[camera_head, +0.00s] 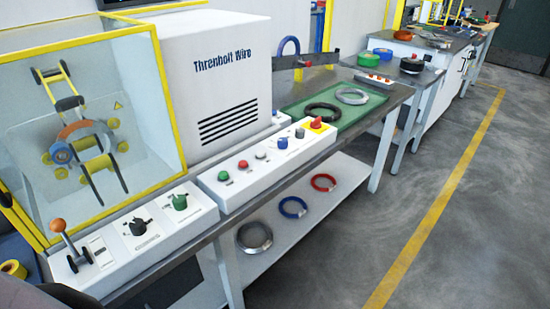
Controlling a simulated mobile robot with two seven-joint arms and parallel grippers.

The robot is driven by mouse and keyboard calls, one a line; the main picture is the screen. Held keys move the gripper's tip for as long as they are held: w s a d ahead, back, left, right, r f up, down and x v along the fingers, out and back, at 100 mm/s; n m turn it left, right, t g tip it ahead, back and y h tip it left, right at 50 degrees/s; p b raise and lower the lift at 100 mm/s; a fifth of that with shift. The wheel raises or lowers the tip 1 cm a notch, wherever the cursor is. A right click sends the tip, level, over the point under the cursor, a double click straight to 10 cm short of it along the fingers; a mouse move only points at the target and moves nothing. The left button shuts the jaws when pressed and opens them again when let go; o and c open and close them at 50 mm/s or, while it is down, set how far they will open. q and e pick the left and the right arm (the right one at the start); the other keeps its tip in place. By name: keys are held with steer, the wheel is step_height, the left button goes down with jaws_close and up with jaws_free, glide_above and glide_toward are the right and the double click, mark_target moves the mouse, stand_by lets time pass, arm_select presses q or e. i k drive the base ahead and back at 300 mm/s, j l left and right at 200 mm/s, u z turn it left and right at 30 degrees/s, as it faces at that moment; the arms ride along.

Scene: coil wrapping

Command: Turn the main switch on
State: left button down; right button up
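The machine's controls stand in a row along the front of the bench. The left control box (150,240) carries a lever with an orange ball (57,225), a black rotary switch (138,226) and a green rotary switch (180,202). The right control box (265,165) carries a green button (223,176), a red button (243,164), a grey knob (261,155), a blue control (282,142) and a red mushroom button on yellow (316,123). Their labels are too small to read, so I cannot tell which is the main switch. Neither gripper shows.
A yellow-framed clear guard (150,70) encloses the winding head behind the left box. A white cabinet (215,75) stands behind the right box. Coils lie on a green mat (318,118) and on the lower shelf (275,250). The floor at right (460,230) is clear.

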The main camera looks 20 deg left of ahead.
mark_target(315, 124)
steer(key=i+l+u, duration=0.2)
steer(key=i+l, duration=0.2)
steer(key=i, duration=0.2)
steer(key=i+l+u, duration=0.2)
steer(key=i+l, duration=0.3)
steer(key=i, duration=0.05)
